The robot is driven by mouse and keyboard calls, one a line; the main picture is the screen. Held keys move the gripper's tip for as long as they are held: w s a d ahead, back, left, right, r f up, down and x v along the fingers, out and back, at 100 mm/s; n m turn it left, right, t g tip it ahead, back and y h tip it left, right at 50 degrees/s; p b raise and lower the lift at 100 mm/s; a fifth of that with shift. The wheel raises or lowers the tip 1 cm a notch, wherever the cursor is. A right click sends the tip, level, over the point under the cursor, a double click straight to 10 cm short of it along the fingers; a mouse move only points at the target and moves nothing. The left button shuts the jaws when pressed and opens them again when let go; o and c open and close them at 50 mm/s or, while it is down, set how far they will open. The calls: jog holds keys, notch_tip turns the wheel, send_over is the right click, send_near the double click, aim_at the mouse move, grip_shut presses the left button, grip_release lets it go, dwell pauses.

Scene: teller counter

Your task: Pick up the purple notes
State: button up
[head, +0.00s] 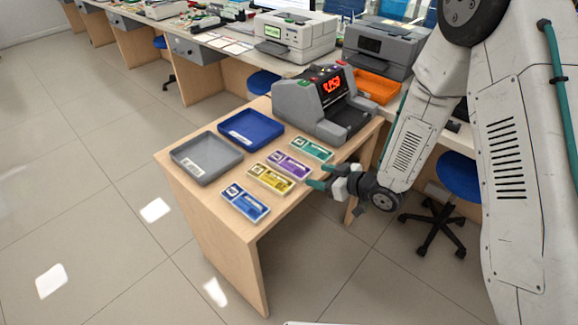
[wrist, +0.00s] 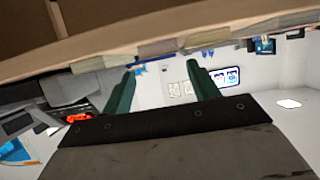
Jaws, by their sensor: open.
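The purple notes (head: 289,165) lie flat on the wooden table, between the green notes (head: 311,149) and the yellow notes (head: 271,177). My gripper (head: 321,176) is open and empty at the table's right edge, just to the right of the purple and yellow notes. In the wrist view the picture is turned over, and my two green fingers (wrist: 161,69) stand apart. The edge of a purple bundle (wrist: 157,48) shows near the gap between them. No contact with the notes is visible.
Blue notes (head: 245,202) lie nearest the front. A grey tray (head: 203,172) and a blue tray (head: 233,138) sit to the left. A banknote counter (head: 300,105) stands behind the notes. A blue swivel chair (head: 460,176) is right of the table.

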aim_at(304, 173)
jog(key=x, duration=0.6)
jog(key=shift+f, duration=0.25)
jog(key=c, duration=0.7)
jog(key=shift+o, duration=0.2)
jog(key=shift+r, duration=0.15)
